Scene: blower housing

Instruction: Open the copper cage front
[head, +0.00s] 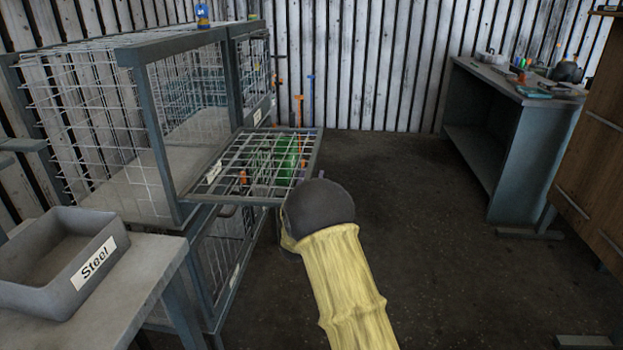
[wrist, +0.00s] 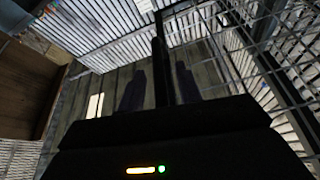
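A grey-framed wire cage front (head: 265,165) hangs folded out, about level, from the lower edge of the upper left cage (head: 150,110), whose front is open. A white label lies on this panel, but I cannot read it, so I cannot confirm it says copper. In the wrist view, wire mesh (wrist: 285,60) fills the right side. My gripper (wrist: 160,88) has its two dark fingers apart, with a dark bar standing between them in the picture and gaps on both sides. In the head view, my arm hides the gripper near the panel's outer corner.
A grey bin labelled Steel (head: 60,262) stands on a table (head: 135,275) at left. More cages (head: 225,245) are below and behind. A workbench (head: 510,125) and wooden cabinet (head: 595,170) stand at right. The middle floor (head: 420,220) is clear.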

